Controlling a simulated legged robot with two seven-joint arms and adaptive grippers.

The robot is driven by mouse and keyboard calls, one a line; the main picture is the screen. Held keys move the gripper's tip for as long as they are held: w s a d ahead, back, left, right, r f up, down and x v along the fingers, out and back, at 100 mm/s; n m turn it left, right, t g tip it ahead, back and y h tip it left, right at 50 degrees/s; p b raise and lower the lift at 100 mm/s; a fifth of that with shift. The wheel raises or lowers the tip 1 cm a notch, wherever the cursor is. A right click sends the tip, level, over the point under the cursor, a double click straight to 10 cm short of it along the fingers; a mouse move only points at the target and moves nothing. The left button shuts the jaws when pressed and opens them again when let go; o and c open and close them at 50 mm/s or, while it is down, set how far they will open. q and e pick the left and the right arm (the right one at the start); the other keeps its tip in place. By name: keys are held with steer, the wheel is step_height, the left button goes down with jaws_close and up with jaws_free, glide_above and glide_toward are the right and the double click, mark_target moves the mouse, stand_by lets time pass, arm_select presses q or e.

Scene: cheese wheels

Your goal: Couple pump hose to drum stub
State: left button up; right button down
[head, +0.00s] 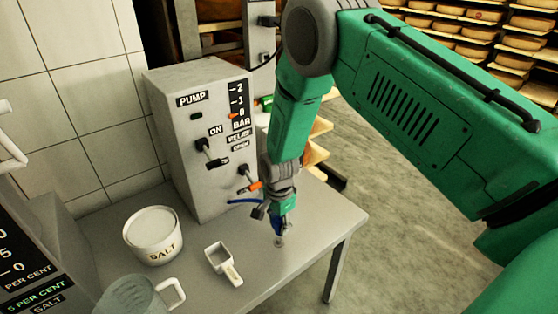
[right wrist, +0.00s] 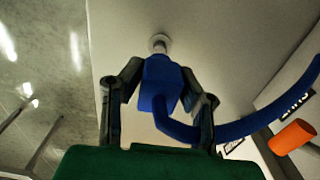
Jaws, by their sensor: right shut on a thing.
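My right gripper (head: 277,207) is above the table beside the pump box. In the right wrist view its two fingers (right wrist: 160,95) are shut on the blue hose end (right wrist: 158,75). A small pale round metal piece (right wrist: 160,42) shows just beyond the hose end; I cannot tell whether it is part of the hose or touches it. The blue hose (right wrist: 235,130) curves off to the right, towards an orange cylinder (right wrist: 292,137) by a label. I cannot pick out the drum stub for certain. My left gripper is not in view.
A white salt tub (head: 152,236), a small white scoop (head: 223,264) and a clear jug (head: 135,297) stand on the grey table (head: 312,235). A dark display box (head: 25,265) is at the left. Cheese shelves (head: 470,30) stand behind. The table's right part is clear.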

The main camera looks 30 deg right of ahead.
mark_target(279, 220)
steer(key=shift+r+p, duration=1.4)
steer(key=shift+r, duration=0.15)
steer(key=shift+f, duration=0.1)
